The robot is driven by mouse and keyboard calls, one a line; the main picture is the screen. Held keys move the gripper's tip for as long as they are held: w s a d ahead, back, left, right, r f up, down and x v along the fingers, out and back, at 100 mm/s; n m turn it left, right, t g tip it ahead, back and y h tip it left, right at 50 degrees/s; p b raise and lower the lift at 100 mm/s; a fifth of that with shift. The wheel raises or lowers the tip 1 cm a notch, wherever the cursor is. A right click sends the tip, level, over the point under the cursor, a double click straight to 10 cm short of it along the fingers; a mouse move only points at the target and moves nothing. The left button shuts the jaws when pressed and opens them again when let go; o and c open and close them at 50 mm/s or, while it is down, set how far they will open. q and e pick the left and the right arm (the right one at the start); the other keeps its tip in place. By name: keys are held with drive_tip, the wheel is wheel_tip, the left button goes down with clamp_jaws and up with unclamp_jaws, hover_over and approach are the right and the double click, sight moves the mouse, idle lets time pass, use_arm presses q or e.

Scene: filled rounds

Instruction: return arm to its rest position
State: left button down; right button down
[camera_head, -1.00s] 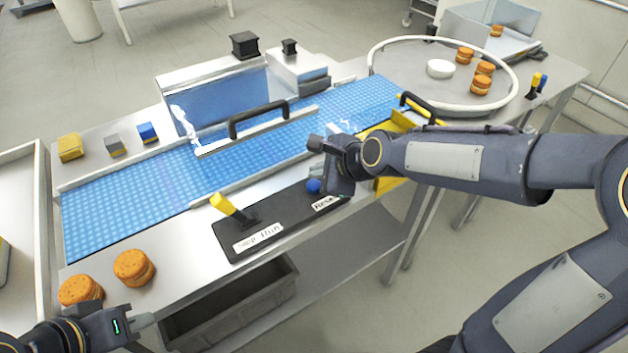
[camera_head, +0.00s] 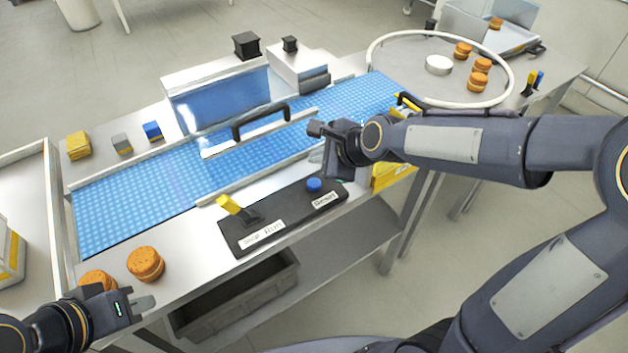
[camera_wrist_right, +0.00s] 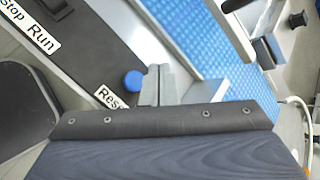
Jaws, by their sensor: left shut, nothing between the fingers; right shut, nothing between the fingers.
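My right gripper (camera_head: 332,160) is over the right end of the black control panel (camera_head: 240,238), beside the blue button (camera_head: 314,184). The right wrist view shows its fingers (camera_wrist_right: 157,84) shut and empty, just right of the blue button (camera_wrist_right: 134,80). My left gripper (camera_head: 142,304) is at the lower left in the head view, shut and empty, in front of two orange-brown filled rounds (camera_head: 145,263). The panel also carries a yellow-handled lever (camera_head: 229,205).
A blue conveyor belt (camera_head: 130,206) runs across the bench under a guard with a black handle (camera_head: 262,120). A grey bin (camera_head: 240,300) sits below.

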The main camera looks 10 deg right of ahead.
drive_tip(key=s+d+n+g, duration=0.1)
drive_tip(key=s+d+n, duration=0.3)
drive_tip(key=s+n, duration=0.5)
drive_tip(key=s+d+n+g+h, duration=0.1)
drive_tip(key=s+d+n, duration=0.3)
drive_tip(key=s+n, duration=0.6)
drive_tip(key=s, duration=0.5)
drive_tip(key=shift+r, duration=0.25)
drive_tip(key=shift+a, duration=0.1)
